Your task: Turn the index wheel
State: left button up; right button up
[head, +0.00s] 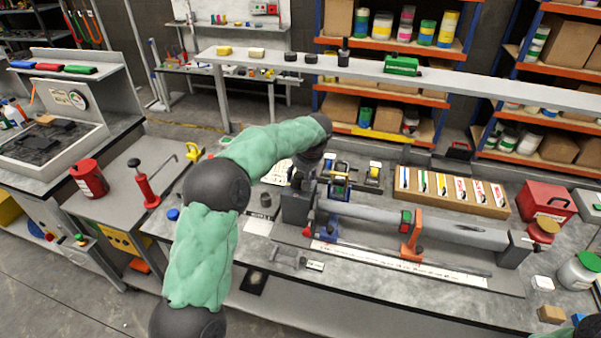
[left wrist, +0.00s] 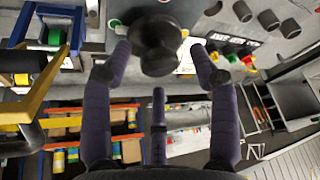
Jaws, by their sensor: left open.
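A dark round knob-like wheel (left wrist: 157,45), which I take to be the index wheel, shows at the top middle of the left wrist view. My left gripper (left wrist: 160,62) is open, with one purple finger on each side of the wheel. I cannot tell whether the fingers touch it. In the head view my left gripper (head: 308,172) is at the left end of the long bench fixture, by its dark grey end block (head: 295,207). My arm and gripper hide the wheel there. My right gripper is out of view.
The fixture's long grey bar (head: 375,220) carries an orange clamp (head: 411,235). Behind it stands a wooden tray (head: 453,192) of labelled packets. A raised grey shelf (head: 460,83) spans the back. A red-handled tool (head: 146,185) stands on the left cart.

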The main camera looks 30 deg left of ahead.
pick_arm(q)
jog(key=shift+r, duration=0.1)
jog(key=v, duration=1.2)
